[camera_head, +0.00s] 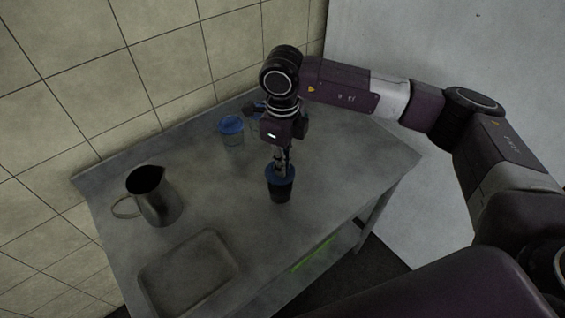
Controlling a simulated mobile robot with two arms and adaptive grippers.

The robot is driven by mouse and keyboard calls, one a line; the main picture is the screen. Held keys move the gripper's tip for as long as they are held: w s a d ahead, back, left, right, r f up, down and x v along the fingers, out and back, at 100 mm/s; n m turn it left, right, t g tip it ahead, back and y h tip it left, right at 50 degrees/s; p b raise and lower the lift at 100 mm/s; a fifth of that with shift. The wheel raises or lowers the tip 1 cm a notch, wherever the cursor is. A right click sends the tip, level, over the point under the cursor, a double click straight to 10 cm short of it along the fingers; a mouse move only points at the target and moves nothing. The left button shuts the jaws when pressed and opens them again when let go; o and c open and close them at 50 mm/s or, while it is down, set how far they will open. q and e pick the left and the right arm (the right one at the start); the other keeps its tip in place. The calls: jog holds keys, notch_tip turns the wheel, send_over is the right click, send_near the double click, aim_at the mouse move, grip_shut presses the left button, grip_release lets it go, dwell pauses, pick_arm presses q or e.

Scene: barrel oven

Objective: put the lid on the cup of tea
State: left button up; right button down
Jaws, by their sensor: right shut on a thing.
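A dark cup of tea (280,192) stands upright on the grey metal table, right of its middle. A blue lid (280,172) is at the top of this cup. My right gripper (282,164) points down over the cup and is shut on the lid. The fingers hide part of the lid, and I cannot tell whether it is seated on the rim or just above it. My left gripper is not in view.
A clear cup with a blue lid (231,130) stands behind, near the wall. A metal pitcher (153,196) stands at the left. A shallow grey tray (188,275) lies at the front. The table (345,165) is bare to the right of the cup. A tiled wall runs behind.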

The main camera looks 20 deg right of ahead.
jog(key=b, duration=0.2)
jog(key=shift+f+b, duration=0.15)
jog(key=shift+b, duration=0.2)
dwell(3.0)
jog(key=c, duration=2)
grip_release()
jog(key=shift+o, duration=0.6)
jog(key=o, duration=0.4)
jog(key=shift+r+p, duration=1.55)
jog(key=shift+r, duration=2)
